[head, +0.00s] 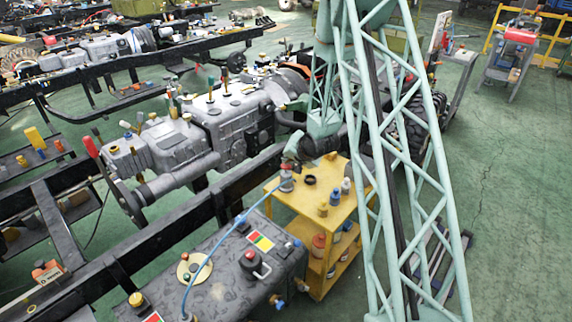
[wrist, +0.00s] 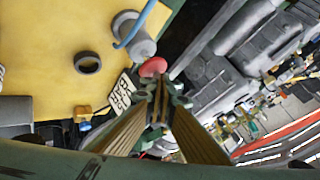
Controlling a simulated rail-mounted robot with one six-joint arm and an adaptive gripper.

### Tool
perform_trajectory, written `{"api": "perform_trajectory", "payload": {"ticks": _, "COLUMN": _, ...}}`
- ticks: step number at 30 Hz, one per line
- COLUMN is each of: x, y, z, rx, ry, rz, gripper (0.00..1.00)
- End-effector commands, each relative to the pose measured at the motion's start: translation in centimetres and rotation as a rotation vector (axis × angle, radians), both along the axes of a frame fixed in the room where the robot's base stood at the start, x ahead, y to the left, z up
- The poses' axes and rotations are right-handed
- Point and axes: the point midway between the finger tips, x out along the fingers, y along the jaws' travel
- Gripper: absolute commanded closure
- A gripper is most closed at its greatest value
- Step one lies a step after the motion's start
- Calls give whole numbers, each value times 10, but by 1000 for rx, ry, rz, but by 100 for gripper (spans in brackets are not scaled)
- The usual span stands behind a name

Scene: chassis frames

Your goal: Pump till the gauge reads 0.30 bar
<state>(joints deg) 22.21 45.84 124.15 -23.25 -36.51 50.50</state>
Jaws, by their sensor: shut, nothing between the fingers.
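A grey hand pump (head: 286,184) stands on a yellow cart, with a blue hose (head: 235,222) running from it down to the dark tank (head: 215,285). In the wrist view the pump's grey cylinder (wrist: 134,36) has a round red knob (wrist: 153,67) at its near end. My gripper (wrist: 161,92) is shut and empty, its tips close to the red knob; I cannot tell whether they touch it. In the head view my gripper (head: 292,161) is just above the pump. A white plate with black marks (wrist: 120,95) lies beside the knob; no gauge reading is legible.
The yellow cart (head: 335,212) also carries a black ring (head: 310,180) and small bottles (head: 346,186). A black chassis rail (head: 165,232) and a grey engine (head: 235,118) lie to the left.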

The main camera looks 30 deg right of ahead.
Motion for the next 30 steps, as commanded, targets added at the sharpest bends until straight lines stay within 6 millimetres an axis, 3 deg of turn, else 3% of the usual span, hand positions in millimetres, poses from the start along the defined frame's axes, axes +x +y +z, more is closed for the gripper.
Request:
{"api": "perform_trajectory", "payload": {"ticks": 12, "x": 0, "y": 0, "z": 14, "rx": 0, "ry": 1, "rz": 0, "gripper": 100}}
{"api": "perform_trajectory", "payload": {"ticks": 30, "x": 0, "y": 0, "z": 20, "rx": 0, "ry": 0, "rz": 0, "gripper": 100}}
